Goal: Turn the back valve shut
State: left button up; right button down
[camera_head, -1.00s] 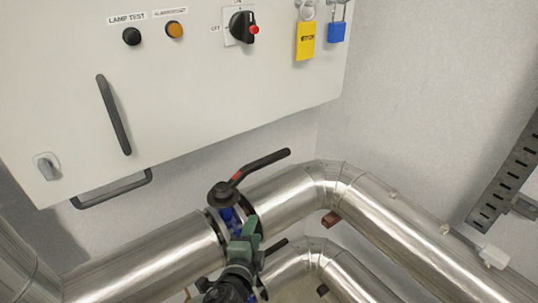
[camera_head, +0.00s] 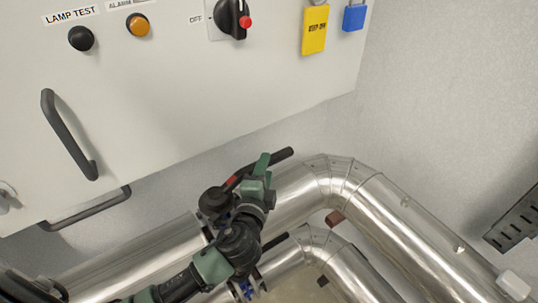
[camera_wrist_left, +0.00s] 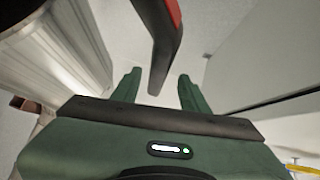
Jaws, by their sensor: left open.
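The back valve has a black lever (camera_head: 282,156) with a red mark. It slants up and right from a round black hub (camera_head: 213,201) on the upper silver pipe, roughly along that pipe. In the left wrist view the lever (camera_wrist_left: 164,45) reaches down between the two spread fingers of the gripper (camera_wrist_left: 157,88), with gaps showing on both sides. My right gripper is not in view.
A lower pipe (camera_head: 352,278) with another black lever (camera_head: 275,241) runs just below. A grey cabinet (camera_head: 180,120) with a handle (camera_head: 68,135), knobs and yellow (camera_head: 314,30) and blue padlocks overhangs the pipe. A slotted metal rail (camera_head: 517,222) is at right.

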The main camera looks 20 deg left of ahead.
pick_arm(q)
jog(key=w, duration=0.2)
jog(key=shift+w+a+f+p, duration=0.1)
jog(key=shift+w+a+p, duration=0.05)
jog(key=shift+w+p, duration=0.2)
jog(key=shift+w+a+f, duration=0.1)
jog(key=shift+w+f, duration=0.1)
jog(key=shift+w, duration=0.25)
jog(key=shift+w+f, duration=0.15)
jog(key=shift+w, duration=0.3)
jog(key=shift+s, duration=0.15)
jog(key=c, duration=0.9)
grip_shut()
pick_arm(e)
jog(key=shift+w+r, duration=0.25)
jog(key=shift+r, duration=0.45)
pick_arm(q)
jog(key=shift+r, duration=0.1)
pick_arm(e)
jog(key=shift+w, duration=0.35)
